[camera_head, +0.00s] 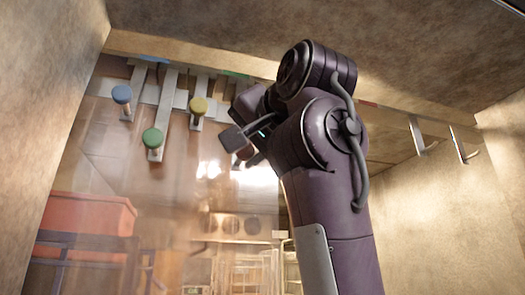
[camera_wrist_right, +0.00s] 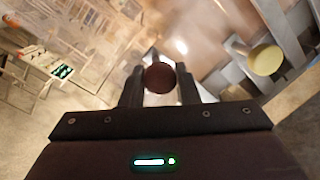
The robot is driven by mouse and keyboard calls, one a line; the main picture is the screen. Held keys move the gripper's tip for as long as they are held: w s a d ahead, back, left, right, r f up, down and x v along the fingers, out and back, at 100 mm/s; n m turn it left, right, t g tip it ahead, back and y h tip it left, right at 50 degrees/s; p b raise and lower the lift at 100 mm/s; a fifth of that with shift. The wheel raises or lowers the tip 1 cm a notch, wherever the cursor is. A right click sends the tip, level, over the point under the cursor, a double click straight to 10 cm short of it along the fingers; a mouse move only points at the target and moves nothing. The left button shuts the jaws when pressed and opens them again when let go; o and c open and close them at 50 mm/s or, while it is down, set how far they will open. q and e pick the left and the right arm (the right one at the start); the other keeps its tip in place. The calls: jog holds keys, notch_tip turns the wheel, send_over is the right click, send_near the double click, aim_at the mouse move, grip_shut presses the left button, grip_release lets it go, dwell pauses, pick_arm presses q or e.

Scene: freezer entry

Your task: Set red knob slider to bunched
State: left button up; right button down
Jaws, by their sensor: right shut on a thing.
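The red knob (camera_wrist_right: 159,78) shows dark red between the two fingers of my right gripper (camera_wrist_right: 160,85) in the right wrist view. The gripper is shut on it. In the head view my right gripper (camera_head: 240,142) is at the upper middle, right of the yellow knob (camera_head: 198,106), and it and my arm hide most of the red knob. The yellow knob also shows in the right wrist view (camera_wrist_right: 265,59), apart from the gripper. My left gripper is in neither view.
A blue knob (camera_head: 122,93) and a green knob (camera_head: 153,138) hang on metal slats left of the yellow one. Clear strips hang below the top beam. Metal hooks (camera_head: 417,135) stick out at the right. An orange-red bin (camera_head: 90,213) and racks show beyond the strips.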

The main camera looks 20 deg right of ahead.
jog(key=shift+a, duration=1.1)
jog(key=c, duration=1.5)
grip_release()
jog(key=o, duration=0.4)
jog(key=shift+w+a, duration=0.15)
jog(key=shift+a, duration=0.15)
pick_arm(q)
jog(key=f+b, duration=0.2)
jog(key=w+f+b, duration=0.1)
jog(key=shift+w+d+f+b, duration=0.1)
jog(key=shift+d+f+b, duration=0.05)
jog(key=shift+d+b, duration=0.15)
pick_arm(e)
jog(key=s, duration=0.5)
jog(key=s+d, duration=0.1)
jog(key=s, duration=0.1)
jog(key=shift+s, duration=0.3)
